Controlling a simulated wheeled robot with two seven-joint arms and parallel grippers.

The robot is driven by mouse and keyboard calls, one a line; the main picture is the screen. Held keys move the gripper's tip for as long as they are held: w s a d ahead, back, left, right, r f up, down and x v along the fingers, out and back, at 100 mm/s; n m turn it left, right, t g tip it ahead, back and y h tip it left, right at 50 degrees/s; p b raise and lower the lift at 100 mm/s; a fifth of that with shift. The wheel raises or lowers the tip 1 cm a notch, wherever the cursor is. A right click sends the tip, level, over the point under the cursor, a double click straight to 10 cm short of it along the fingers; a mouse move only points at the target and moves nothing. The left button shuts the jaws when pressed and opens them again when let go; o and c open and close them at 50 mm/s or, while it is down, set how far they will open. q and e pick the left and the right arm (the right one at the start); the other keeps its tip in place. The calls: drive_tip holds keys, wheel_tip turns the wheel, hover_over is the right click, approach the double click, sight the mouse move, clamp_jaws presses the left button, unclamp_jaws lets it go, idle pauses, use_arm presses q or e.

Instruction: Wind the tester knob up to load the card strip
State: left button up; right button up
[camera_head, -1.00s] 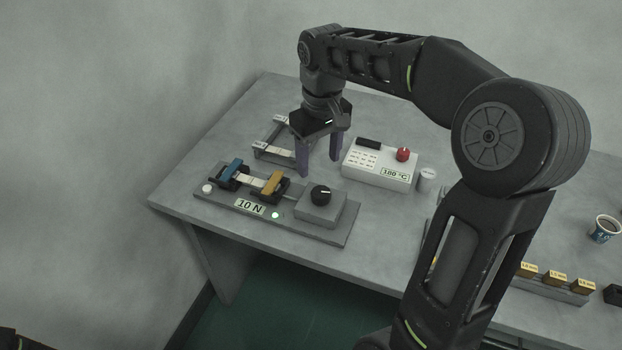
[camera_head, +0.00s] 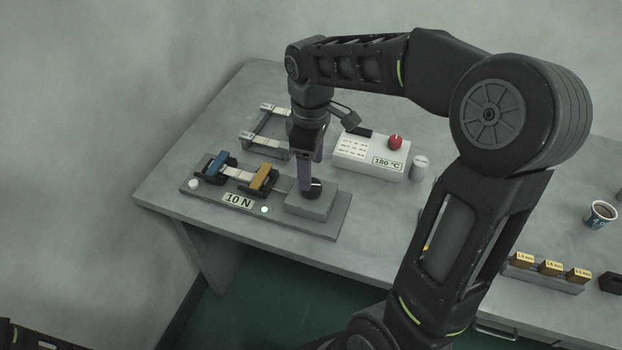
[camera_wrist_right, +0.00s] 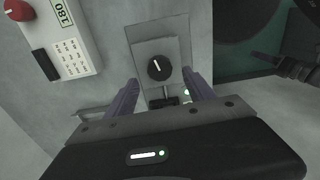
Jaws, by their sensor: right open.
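The tester (camera_head: 335,227) is a flat grey plate near the table's left front, with a 10 N label and a lit green lamp. Its black knob (camera_head: 314,194) sits on a grey block at the right end; the wrist view shows the knob (camera_wrist_right: 159,68) with a white pointer line. The pale card strip (camera_head: 238,173) spans between a blue clamp (camera_head: 217,163) and a yellow clamp (camera_head: 262,178). My right gripper (camera_head: 308,180) is open over the knob; in the wrist view its fingers (camera_wrist_right: 160,95) stand wide on either side, apart from it.
A grey frame (camera_head: 265,130) stands behind the tester. A row of yellow blocks (camera_head: 550,268) lies far right.

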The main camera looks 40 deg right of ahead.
wheel_tip(320, 180, down, 5)
drive_tip(key=shift+f, duration=0.1)
idle(0.3)
clamp_jaws()
idle(0.5)
